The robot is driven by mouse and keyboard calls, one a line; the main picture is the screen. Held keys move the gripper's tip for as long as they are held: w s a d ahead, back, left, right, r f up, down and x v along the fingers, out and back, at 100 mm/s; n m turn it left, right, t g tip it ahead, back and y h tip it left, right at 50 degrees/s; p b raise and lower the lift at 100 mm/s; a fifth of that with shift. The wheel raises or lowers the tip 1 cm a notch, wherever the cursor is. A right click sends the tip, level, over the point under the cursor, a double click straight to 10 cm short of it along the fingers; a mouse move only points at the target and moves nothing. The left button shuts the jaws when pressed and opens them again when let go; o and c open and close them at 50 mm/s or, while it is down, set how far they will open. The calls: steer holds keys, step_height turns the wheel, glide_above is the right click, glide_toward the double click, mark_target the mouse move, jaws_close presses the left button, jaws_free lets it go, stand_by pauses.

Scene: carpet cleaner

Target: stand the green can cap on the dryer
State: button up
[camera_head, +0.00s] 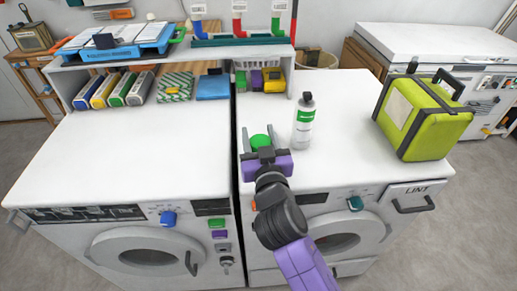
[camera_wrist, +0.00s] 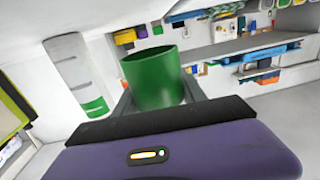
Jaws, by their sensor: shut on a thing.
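The green can cap (camera_head: 261,142) is held between the fingers of my gripper (camera_head: 260,138), over the front left part of the right machine's white top. In the wrist view the cap (camera_wrist: 154,78) is a green cylinder between the two fingers (camera_wrist: 158,97). The dryer (camera_head: 345,130) is the right machine, with a "LINT" panel on its front. I cannot tell whether the cap touches the top. A white spray can (camera_head: 304,121) with a green label and dark top stands upright on the dryer, just right of my gripper; it also shows in the wrist view (camera_wrist: 76,75).
A lime green box (camera_head: 422,118) with a black handle stands at the dryer's right. A shelf (camera_head: 180,62) with boxes and a blue tray runs along the back. The left machine's top (camera_head: 125,150) is mostly clear. A narrow gap separates the machines.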

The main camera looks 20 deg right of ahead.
steer(key=shift+f+b, duration=0.4)
steer(key=shift+f, duration=1.9)
steer(key=shift+f, duration=0.2)
steer(key=o, duration=1.3)
steer(key=shift+r, duration=0.1)
steer(key=shift+r, duration=0.1)
steer(key=b+v, duration=0.2)
steer(key=v, duration=0.9)
steer(key=shift+d+b, duration=0.1)
steer(key=shift+b, duration=0.3)
steer(key=shift+s, duration=0.5)
